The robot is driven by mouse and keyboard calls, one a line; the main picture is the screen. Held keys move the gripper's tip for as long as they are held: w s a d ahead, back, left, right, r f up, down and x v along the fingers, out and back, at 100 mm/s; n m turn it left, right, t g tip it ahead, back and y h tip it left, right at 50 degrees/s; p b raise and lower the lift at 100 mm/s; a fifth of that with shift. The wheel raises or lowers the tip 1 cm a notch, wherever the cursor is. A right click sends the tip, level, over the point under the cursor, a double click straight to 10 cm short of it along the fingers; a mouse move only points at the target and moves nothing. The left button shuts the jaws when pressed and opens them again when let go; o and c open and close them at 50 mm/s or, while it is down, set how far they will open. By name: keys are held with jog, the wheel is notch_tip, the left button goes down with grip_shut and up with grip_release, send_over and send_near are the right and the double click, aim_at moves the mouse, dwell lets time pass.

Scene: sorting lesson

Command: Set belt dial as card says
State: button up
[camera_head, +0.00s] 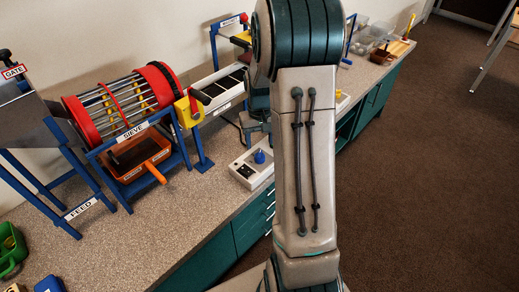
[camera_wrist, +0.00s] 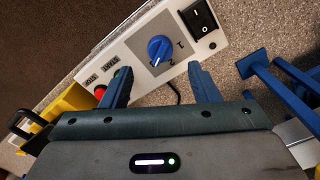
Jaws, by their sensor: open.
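The belt dial (camera_wrist: 160,48) is a blue knob on a white control box (camera_wrist: 202,53). Numerals 1 and 2 show at its right and lower edge; a pale pointer mark seems to face down near the 2, but its exact setting is hard to tell. In the head view the blue knob (camera_head: 260,156) is on the white box (camera_head: 243,174) at the bench's front edge. My gripper (camera_wrist: 160,82) is open and empty, its two blue fingers apart just below the dial in the wrist view. No card is readable.
Blue stand legs (camera_wrist: 275,85) rise at the right of the wrist view. The red sieve drum (camera_head: 120,103) and orange tray (camera_head: 140,157) stand left of the box.

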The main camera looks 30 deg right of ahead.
aim_at(260, 153)
notch_tip(260, 153, up, 7)
dwell(0.3)
jog(key=shift+r, duration=0.1)
dwell(0.4)
